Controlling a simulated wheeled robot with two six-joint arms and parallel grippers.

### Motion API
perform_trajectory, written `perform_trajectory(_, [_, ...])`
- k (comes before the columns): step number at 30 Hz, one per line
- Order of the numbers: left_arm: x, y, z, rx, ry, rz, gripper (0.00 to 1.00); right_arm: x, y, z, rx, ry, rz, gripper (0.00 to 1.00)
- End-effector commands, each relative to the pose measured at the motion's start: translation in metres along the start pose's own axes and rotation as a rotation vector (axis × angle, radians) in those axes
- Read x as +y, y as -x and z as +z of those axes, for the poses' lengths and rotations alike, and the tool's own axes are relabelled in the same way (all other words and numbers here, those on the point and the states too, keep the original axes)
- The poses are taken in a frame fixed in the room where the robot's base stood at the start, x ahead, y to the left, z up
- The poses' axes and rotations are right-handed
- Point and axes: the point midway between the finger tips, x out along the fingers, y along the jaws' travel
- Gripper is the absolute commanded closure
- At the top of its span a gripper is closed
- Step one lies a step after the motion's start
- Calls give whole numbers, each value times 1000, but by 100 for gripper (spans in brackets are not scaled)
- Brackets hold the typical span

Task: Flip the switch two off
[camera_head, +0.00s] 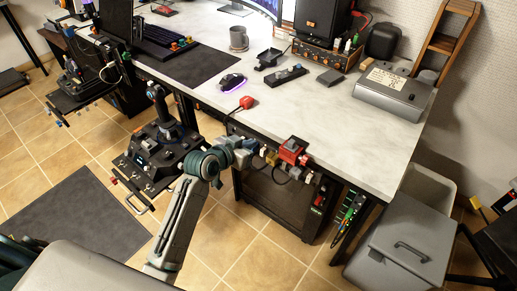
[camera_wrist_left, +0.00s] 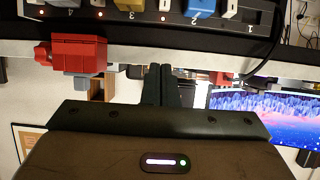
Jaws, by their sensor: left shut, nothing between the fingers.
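The switch panel (camera_wrist_left: 215,35) is a dark strip with numbered labels, seen upside down along the top of the left wrist view. A blue switch (camera_wrist_left: 201,8) sits by the label 2, with a yellow switch (camera_wrist_left: 130,4) by label 3. The upper ends of the switches are cut off by the frame.
The white desk (camera_head: 310,110) holds a mouse (camera_head: 232,82) and several devices. A joystick unit (camera_head: 160,150) stands left of my arm, and a grey bin (camera_head: 405,245) at lower right.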

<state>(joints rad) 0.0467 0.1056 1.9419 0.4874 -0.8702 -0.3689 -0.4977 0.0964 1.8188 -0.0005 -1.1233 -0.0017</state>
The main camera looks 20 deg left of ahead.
Motion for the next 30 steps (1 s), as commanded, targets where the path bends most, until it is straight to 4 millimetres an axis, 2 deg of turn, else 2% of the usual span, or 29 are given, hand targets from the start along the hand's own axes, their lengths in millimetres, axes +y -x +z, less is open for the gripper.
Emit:
perform_trajectory(6, [0, -49, -1, 0, 3, 1, 100, 0, -1, 0, 0, 0, 0, 64])
perform_trajectory(8, [0, -61, -1, -1, 1, 1, 100, 0, -1, 0, -1, 0, 0, 64])
perform_trajectory(9, [0, -64, 6, -4, 1, 0, 100, 0, -2, 0, -1, 0, 0, 64])
perform_trajectory(13, [0, -67, 26, -3, 0, 0, 100, 0, -2, 0, -2, 0, 0, 64])
perform_trajectory(18, [0, -69, 37, -1, 0, 0, 100, 0, -1, 0, -3, 0, 0, 64])
perform_trajectory(30, [0, -70, 39, 0, -1, -1, 100, 0, -1, 1, -4, 0, 0, 64])
